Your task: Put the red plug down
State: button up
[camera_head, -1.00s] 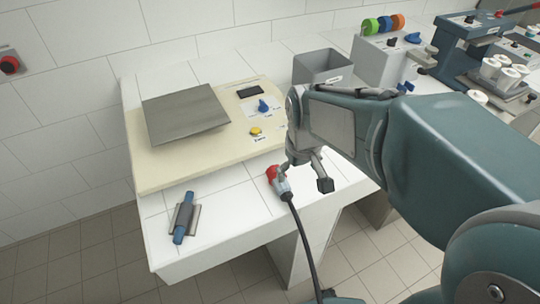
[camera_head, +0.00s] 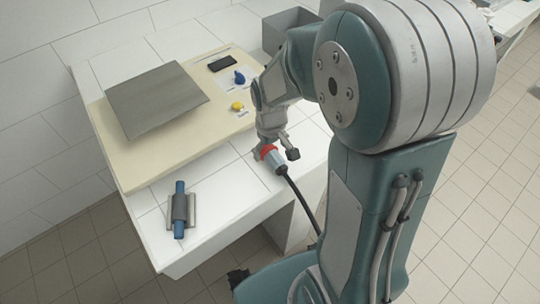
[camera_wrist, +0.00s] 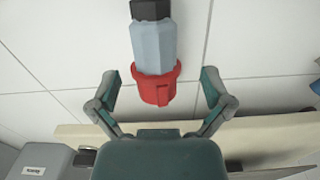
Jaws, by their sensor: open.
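The red plug (camera_head: 266,152) has a red collar, a grey-blue body and a black cable that runs down off the table's front edge. It lies at the front of the white tiled counter. In the wrist view the plug (camera_wrist: 157,86) is between the two spread fingers, with a gap on each side. My gripper (camera_head: 275,150) is open, low over the counter at the plug; it also shows in the wrist view (camera_wrist: 158,92). The head view does not show clearly whether a finger touches the plug.
A cream board (camera_head: 143,172) with a grey plate (camera_head: 155,100), a blue knob (camera_head: 239,77) and a yellow button (camera_head: 237,105) lies behind. A blue-and-grey handle piece (camera_head: 180,210) lies at the left front. A grey bin (camera_head: 285,28) stands at the back. Bare counter (camera_head: 230,205) lies between handle and plug.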

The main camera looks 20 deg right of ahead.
aim_at(273, 153)
notch_tip(273, 153, down, 3)
jog(key=shift+r, duration=0.1)
jog(key=shift+d+f, duration=0.25)
jog(key=shift+f, duration=0.1)
jog(key=shift+d, duration=0.25)
jog(key=shift+a, duration=0.35)
jog(key=c, duration=1.4)
jog(key=shift+o, duration=0.2)
jog(key=shift+d, duration=0.15)
